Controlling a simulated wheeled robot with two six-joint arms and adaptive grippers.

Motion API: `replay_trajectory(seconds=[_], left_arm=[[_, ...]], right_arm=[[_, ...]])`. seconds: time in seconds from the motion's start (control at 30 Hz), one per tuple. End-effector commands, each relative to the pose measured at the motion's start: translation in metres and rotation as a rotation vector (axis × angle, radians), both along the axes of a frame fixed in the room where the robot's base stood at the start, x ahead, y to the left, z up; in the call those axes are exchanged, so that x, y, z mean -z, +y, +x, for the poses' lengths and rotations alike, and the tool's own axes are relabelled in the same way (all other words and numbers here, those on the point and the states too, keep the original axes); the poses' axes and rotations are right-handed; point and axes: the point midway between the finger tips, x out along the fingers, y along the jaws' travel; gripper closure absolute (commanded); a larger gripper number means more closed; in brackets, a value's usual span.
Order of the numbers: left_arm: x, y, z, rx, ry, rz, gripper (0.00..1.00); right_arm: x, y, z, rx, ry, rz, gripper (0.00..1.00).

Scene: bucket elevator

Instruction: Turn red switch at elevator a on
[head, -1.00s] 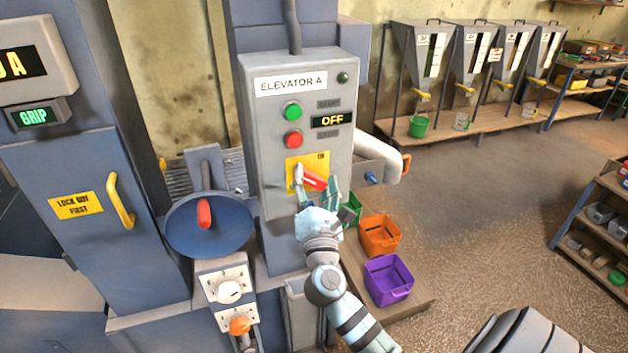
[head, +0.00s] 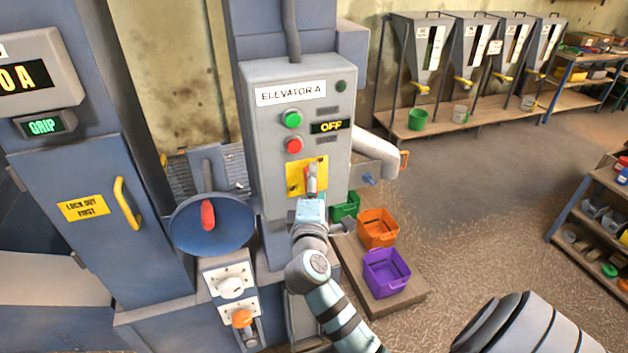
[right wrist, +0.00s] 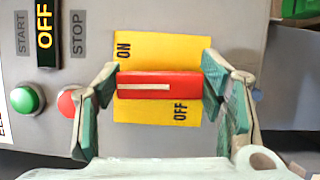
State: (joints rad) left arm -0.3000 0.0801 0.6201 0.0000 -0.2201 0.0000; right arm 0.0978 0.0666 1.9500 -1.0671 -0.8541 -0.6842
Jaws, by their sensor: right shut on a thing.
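The elevator A control box (head: 270,150) has a display (head: 331,126) reading OFF. On its yellow plate (head: 293,177) sits the red switch (head: 311,172), its handle standing upright on the panel. In the right wrist view the red switch (right wrist: 160,85) has a white stripe and lies lengthwise between the fingers, with ON and OFF printed beside it. My right gripper (head: 309,187) is at the plate; its fingers close on the two ends of the handle (right wrist: 160,92). In the head view the gripper partly hides the switch. My left gripper is out of view.
A green button (head: 292,119) and a red button (head: 293,146) sit above the switch. A blue dish with a red handle (head: 208,215) is left of the box. Orange (head: 378,228) and purple (head: 386,273) bins stand below right. Open floor lies farther right.

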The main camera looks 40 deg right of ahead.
Motion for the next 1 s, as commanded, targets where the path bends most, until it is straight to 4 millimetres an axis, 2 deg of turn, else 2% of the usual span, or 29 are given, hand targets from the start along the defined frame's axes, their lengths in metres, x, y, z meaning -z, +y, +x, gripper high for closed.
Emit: replay_trajectory(seconds=[0.23,0.67,0.7,0.8,0.83,1.0], left_arm=[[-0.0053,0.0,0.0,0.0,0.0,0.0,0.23],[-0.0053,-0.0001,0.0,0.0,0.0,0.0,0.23],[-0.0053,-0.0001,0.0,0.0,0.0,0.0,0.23],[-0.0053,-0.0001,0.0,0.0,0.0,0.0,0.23],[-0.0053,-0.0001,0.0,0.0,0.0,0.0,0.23],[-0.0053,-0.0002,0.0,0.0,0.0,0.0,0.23]], right_arm=[[0.0,0.0,-0.0001,0.0,-0.021,0.061,0.65],[0.0008,0.0,-0.0001,0.0,-0.025,0.073,0.65],[0.0008,0.0,-0.0001,0.0,-0.025,0.073,0.35],[0.0007,0.0,-0.0001,0.0,-0.026,0.072,0.19],[0.0007,0.0,-0.0001,0.0,-0.026,0.072,0.17],[0.0005,0.0,0.0,0.0,-0.025,0.072,0.17]])
